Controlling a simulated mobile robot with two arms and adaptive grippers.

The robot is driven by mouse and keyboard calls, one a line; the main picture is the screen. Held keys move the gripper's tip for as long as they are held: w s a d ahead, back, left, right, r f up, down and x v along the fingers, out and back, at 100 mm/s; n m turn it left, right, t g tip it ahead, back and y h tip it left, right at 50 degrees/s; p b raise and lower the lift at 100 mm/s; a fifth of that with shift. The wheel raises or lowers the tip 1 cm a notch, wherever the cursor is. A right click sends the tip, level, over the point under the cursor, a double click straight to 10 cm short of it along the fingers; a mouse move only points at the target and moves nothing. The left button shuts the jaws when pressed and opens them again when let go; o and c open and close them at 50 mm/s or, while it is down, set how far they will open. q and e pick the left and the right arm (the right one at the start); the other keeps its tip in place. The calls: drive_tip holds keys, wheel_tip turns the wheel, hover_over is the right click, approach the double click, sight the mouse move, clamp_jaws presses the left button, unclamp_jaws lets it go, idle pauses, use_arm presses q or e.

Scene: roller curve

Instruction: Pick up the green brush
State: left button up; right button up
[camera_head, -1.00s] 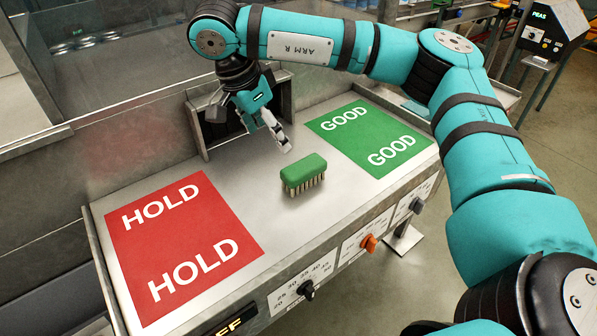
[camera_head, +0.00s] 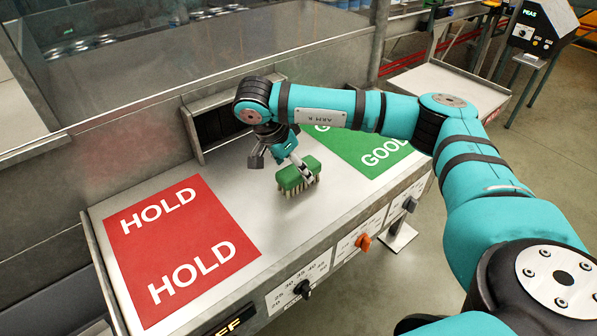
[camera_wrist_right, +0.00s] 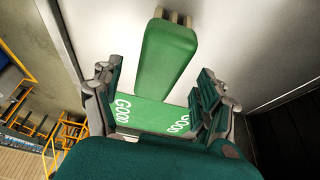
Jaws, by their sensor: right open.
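The green brush (camera_head: 290,178) stands bristles down on the metal table, between the red HOLD mat and the green GOOD mat. My right gripper (camera_head: 285,165) is low over the brush, with one finger in front of its green back in the head view. In the right wrist view, the brush's green back (camera_wrist_right: 166,62) lies between and ahead of the two open fingers of my right gripper (camera_wrist_right: 160,98). A gap shows on each side, so the brush is not clasped. My left gripper is not in view.
The red HOLD mat (camera_head: 180,245) lies at the left of the table and the green GOOD mat (camera_head: 385,155) at the right. A metal wall with a dark opening (camera_head: 215,122) stands behind. Knobs, one orange (camera_head: 362,242), line the front edge.

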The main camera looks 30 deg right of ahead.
drive_tip(key=p+x, duration=0.1)
drive_tip(key=x, duration=0.2)
drive_tip(key=shift+s+d, duration=0.1)
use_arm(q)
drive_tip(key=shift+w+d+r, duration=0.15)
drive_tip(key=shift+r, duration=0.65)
use_arm(e)
drive_tip(key=shift+f, duration=0.2)
use_arm(q)
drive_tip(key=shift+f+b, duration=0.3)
drive_tip(key=shift+b, duration=0.1)
use_arm(e)
drive_tip(key=shift+f, duration=0.2)
drive_tip(key=c, duration=1.3)
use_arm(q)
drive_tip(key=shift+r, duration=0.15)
use_arm(e)
drive_tip(key=shift+r, duration=0.1)
drive_tip(key=shift+c, duration=0.2)
